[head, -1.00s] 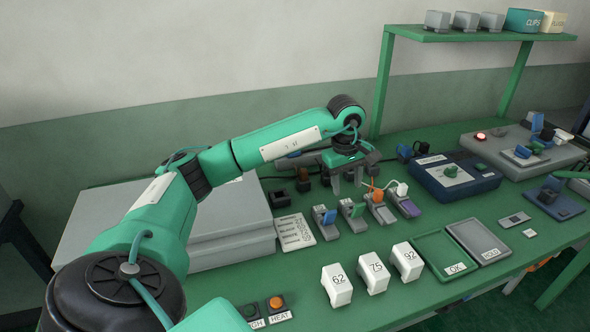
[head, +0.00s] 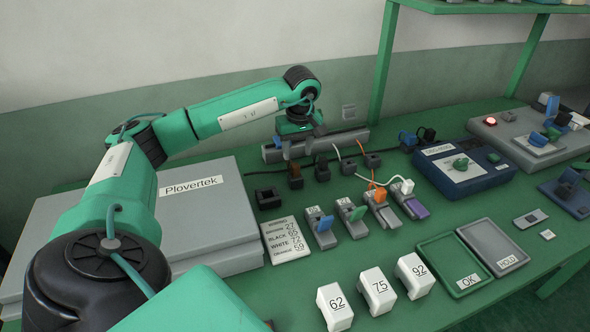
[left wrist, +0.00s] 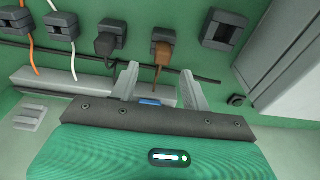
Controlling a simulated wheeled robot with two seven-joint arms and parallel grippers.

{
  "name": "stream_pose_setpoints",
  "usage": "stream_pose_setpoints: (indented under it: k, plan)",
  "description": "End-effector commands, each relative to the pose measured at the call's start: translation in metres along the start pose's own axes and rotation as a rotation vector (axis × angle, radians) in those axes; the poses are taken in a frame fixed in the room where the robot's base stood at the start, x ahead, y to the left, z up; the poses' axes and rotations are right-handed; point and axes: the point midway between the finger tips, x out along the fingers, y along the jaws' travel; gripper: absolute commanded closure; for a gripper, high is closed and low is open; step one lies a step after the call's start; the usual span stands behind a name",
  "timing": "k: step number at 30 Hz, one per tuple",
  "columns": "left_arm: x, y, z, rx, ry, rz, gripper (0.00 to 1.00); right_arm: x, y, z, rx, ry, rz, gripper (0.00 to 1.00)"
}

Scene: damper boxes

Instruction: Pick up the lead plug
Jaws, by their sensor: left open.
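A brown plug (head: 295,175) sits in a dark holder at the back of the bench, with a black plug (head: 321,167) in the holder to its right. The left wrist view also shows the brown plug (left wrist: 162,52) and the black plug (left wrist: 104,45). An orange plug (head: 381,195) and a white plug (head: 406,186), each on a lead, sit in grey stands farther right. My left gripper (head: 298,148) is open and empty near the grey back rail, behind the brown plug; its fingers (left wrist: 159,84) show in the left wrist view. My right gripper is not in view.
A number card (head: 287,240), white blocks numbered 62 (head: 335,306), 75 (head: 377,293) and 92 (head: 415,276), and OK (head: 462,286) and HOLD (head: 508,262) trays lie in front. A Plovertek case (head: 210,205) stands left, a blue meter (head: 463,168) right.

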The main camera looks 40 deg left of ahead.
Motion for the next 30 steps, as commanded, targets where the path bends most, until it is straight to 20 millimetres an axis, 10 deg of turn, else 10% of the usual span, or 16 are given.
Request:
stream_pose_setpoints:
  k: [26, 30]
  plan:
    - [0.069, -0.004, 0.001, 0.001, 0.0, 0.001, 0.53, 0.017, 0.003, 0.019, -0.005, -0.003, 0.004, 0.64]
    - [0.069, -0.004, 0.001, 0.001, 0.0, 0.001, 0.8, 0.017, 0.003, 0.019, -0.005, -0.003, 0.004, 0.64]
